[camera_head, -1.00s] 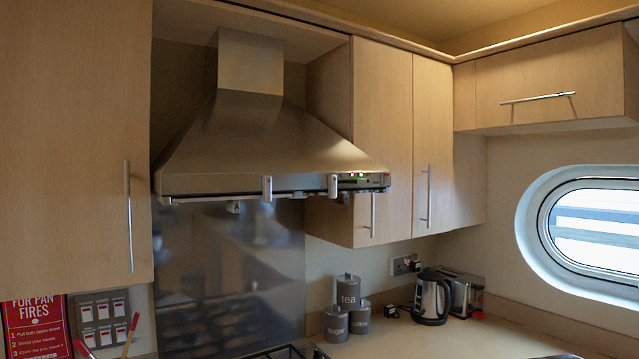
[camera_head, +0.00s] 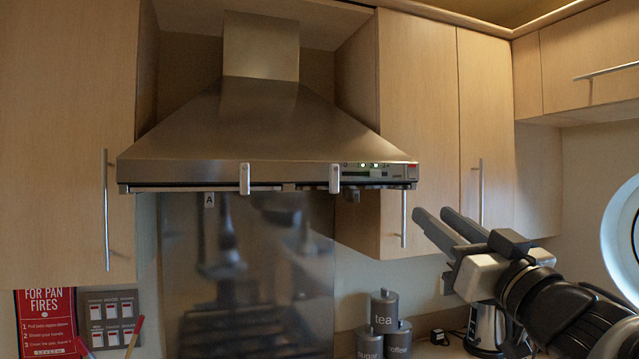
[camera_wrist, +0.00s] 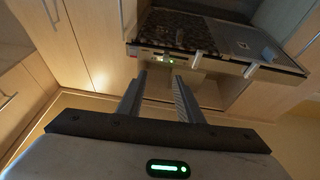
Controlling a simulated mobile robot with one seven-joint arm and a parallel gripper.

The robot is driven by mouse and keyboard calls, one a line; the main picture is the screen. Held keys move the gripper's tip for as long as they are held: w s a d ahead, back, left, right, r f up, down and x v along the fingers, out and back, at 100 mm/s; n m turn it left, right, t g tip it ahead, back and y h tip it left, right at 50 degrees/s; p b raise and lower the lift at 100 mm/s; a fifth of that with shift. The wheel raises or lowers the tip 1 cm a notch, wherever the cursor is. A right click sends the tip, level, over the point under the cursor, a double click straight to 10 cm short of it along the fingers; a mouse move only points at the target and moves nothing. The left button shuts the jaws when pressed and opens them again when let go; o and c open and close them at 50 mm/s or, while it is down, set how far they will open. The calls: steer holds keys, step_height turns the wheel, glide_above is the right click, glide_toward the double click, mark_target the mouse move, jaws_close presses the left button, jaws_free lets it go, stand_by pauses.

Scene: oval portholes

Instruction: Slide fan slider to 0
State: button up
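The steel cooker hood (camera_head: 250,135) hangs in the middle of the head view. Its control panel (camera_head: 376,172), with small green-white lights, is at the right end of the front edge. The fan slider itself is too small to make out on this panel. My gripper (camera_head: 433,212) is open and empty, right of and below the panel, apart from the hood. In the wrist view my gripper (camera_wrist: 160,76) points its two separated fingers towards the hood's front strip (camera_wrist: 210,60), with the lit panel just beyond the fingertips.
Two grey clips (camera_head: 244,178) hang on the hood's front edge. A wall cupboard (camera_head: 418,110) with upright bar handles stands right of the hood, close behind my gripper. Tea, sugar and coffee tins (camera_head: 384,311) stand below. The space before the hood's front is clear.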

mark_target(378, 172)
steer(key=shift+n+y, duration=0.4)
steer(key=shift+y, duration=0.2)
steer(key=p+x, duration=0.1)
steer(key=x, duration=0.5)
steer(key=p+x, duration=0.1)
steer(key=x, duration=0.4)
steer(key=p+x, duration=0.1)
steer(key=x, duration=0.5)
steer(key=shift+w+a+r+p, duration=0.1)
steer(key=shift+a+r+p, duration=0.2)
steer(key=shift+a+p, duration=0.1)
steer(key=shift+c, duration=0.2)
jaws_close()
